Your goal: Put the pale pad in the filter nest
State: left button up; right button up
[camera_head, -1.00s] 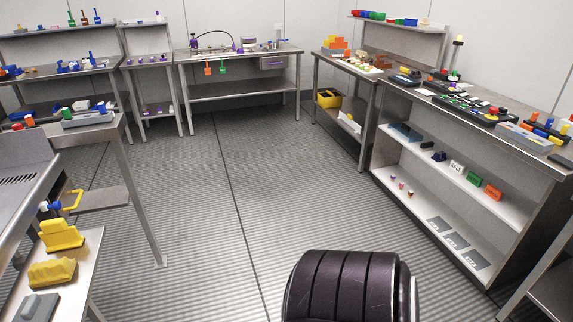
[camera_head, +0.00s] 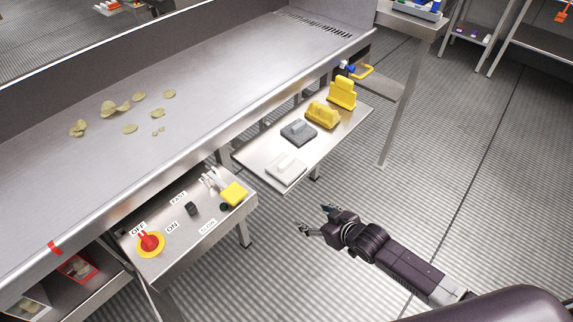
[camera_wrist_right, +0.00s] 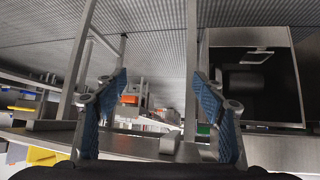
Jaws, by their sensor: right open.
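The pale pad (camera_head: 287,169) is a white block with a raised grip, lying on the near end of a metal side shelf (camera_head: 262,157) in the head view. A dark grey pad of similar shape (camera_head: 299,132) lies just beyond it. My right gripper (camera_head: 312,218) is open and empty over the floor, to the right of and nearer than the pale pad, clear of the shelf. Its two blue-lined fingers stand apart in the right wrist view (camera_wrist_right: 162,105), with nothing between them. I cannot make out a filter nest. My left gripper is not in view.
Two yellow holders (camera_head: 321,114) (camera_head: 342,93) stand farther along the shelf. A long metal trough (camera_head: 200,75) with scattered chips runs behind it. A control panel (camera_head: 165,262) with a red knob (camera_head: 149,241) is at the near left. Open floor (camera_head: 430,180) lies to the right.

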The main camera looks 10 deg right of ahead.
jog(key=a+r+y, duration=0.1)
jog(key=a+r, duration=0.1)
jog(key=r, duration=0.2)
jog(key=a+r+n+y, duration=0.1)
jog(key=a+r, duration=0.1)
jog(key=r, duration=0.3)
jog(key=w+a+r+n, duration=0.1)
jog(key=a+r, duration=0.1)
jog(key=r, duration=0.2)
jog(key=shift+w+a+r+t+y, duration=0.1)
jog(key=shift+r+t+y, duration=0.05)
jog(key=shift+t+y, duration=0.2)
jog(key=y, duration=0.2)
send_near(287, 161)
jog(key=x, duration=0.3)
jog(key=shift+w+a+f+n+t+b, duration=0.35)
jog(key=shift+w+a+f+b, duration=0.15)
jog(key=shift+w+a+b, duration=0.35)
jog(key=b+x, duration=0.4)
jog(key=shift+s+f, duration=0.1)
jog(key=shift+f, duration=0.2)
jog(key=shift+w+a+b, duration=0.2)
jog(key=shift+w+b, duration=0.1)
jog(key=shift+b, duration=0.05)
